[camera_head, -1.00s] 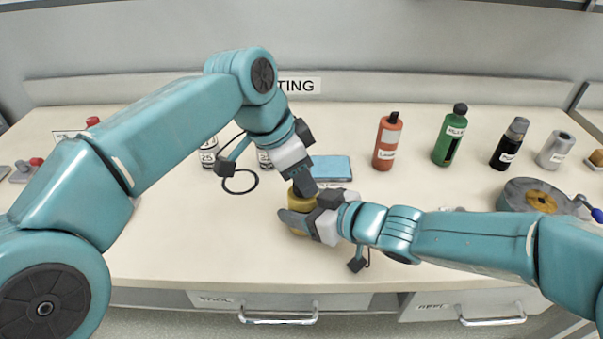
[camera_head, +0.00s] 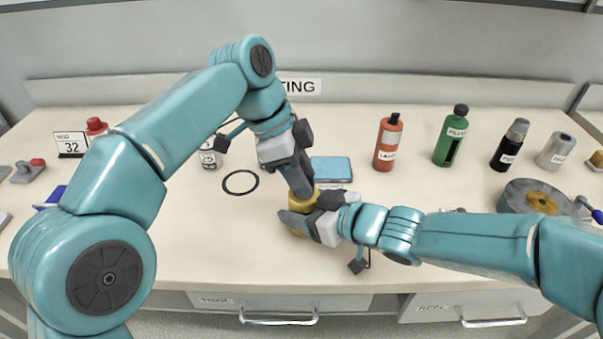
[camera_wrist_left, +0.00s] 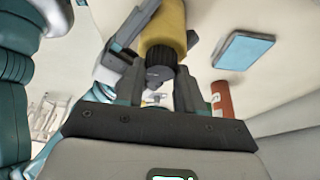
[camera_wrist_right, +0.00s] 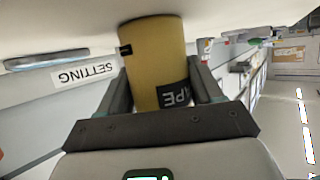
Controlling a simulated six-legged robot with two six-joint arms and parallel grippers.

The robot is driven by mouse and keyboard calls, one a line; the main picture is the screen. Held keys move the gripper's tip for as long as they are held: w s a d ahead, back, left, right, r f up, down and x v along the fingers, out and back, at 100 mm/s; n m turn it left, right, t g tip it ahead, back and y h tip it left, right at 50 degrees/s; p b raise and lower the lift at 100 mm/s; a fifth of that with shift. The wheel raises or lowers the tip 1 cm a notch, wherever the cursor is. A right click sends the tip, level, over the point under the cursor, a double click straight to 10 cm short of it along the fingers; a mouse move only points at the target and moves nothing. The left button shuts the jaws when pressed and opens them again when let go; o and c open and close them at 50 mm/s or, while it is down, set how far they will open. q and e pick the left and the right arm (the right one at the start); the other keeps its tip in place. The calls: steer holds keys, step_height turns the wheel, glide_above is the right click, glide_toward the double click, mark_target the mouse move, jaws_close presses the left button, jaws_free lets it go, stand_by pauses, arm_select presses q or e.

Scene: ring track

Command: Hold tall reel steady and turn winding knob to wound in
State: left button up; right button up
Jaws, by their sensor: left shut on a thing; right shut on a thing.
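The tall reel is a yellow cylinder (camera_head: 301,232) standing upright on the bench, mostly hidden by my grippers in the head view. It fills the middle of the right wrist view (camera_wrist_right: 156,60), where a black label with part of the word TAPE shows. My right gripper (camera_head: 294,222) is shut around the reel's body from the right. A dark ribbed knob (camera_wrist_left: 159,66) sits on the reel's top end in the left wrist view. My left gripper (camera_head: 306,192) reaches down from above and is shut on this knob.
A blue flat box (camera_head: 331,169) lies just behind the reel. Orange (camera_head: 388,143) and green (camera_head: 450,138) bottles stand at the back right. A black ring (camera_head: 240,182) lies to the left.

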arm_select(q)
steer(key=o, duration=1)
steer(key=shift+o, duration=0.2)
steer(key=v, duration=0.6)
steer(key=shift+r, duration=0.15)
steer(key=shift+a+r, duration=0.25)
steer(key=shift+r, duration=0.35)
arm_select(e)
steer(key=o, duration=1.2)
steer(key=shift+o, duration=0.2)
